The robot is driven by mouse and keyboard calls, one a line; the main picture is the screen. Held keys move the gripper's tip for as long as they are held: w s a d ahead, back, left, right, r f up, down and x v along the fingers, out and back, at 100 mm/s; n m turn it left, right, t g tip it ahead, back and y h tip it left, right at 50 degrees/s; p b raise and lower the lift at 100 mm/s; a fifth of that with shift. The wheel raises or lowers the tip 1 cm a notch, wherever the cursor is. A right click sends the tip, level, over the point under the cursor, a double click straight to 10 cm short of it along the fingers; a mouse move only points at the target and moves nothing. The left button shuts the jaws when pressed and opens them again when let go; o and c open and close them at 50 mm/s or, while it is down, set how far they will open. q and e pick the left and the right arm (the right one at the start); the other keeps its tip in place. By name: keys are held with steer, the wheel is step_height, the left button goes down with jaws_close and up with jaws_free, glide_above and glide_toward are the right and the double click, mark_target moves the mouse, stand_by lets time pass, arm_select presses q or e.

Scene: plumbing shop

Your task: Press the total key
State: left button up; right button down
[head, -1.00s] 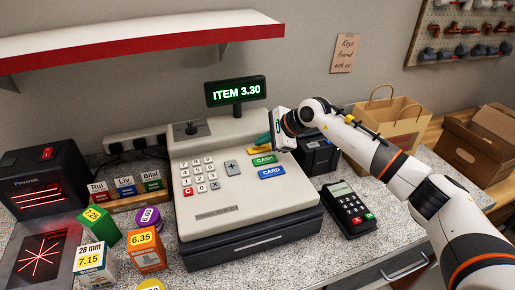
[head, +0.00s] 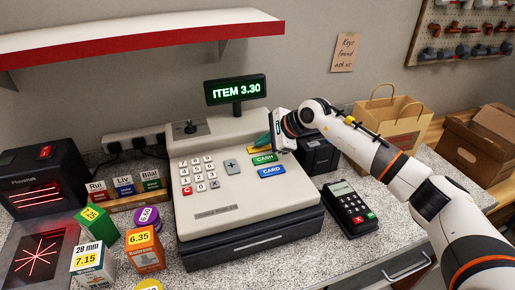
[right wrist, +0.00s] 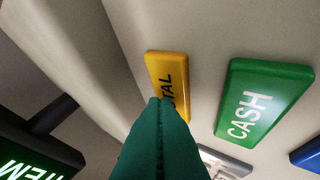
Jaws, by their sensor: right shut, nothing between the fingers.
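The cash register (head: 225,190) stands in the middle of the counter, and its display (head: 236,90) reads ITEM 3.30. The yellow total key (head: 256,150) sits above the green CASH key (head: 264,159), and my right gripper partly covers it. In the right wrist view the total key (right wrist: 165,72) shows with the letters TAL. My right gripper (head: 263,141) is shut and empty, its teal fingertips over the total key. In the right wrist view the fingertips (right wrist: 160,102) overlap the key's lower part. I cannot tell whether they touch it. My left gripper is not in view.
The blue CARD key (head: 272,171) lies just below CASH. A number pad (head: 199,174) is on the register's left. A card terminal (head: 350,207) stands at the right. Several small boxes, including an orange one (head: 146,262), stand at the left by the scanner (head: 40,178).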

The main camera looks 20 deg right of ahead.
mark_target(263, 149)
steer(key=shift+f, duration=0.1)
stand_by(0.5)
steer(key=shift+r, duration=0.55)
steer(key=shift+r+p, duration=1.05)
steer(key=shift+r, duration=2)
steer(key=shift+f, duration=0.1)
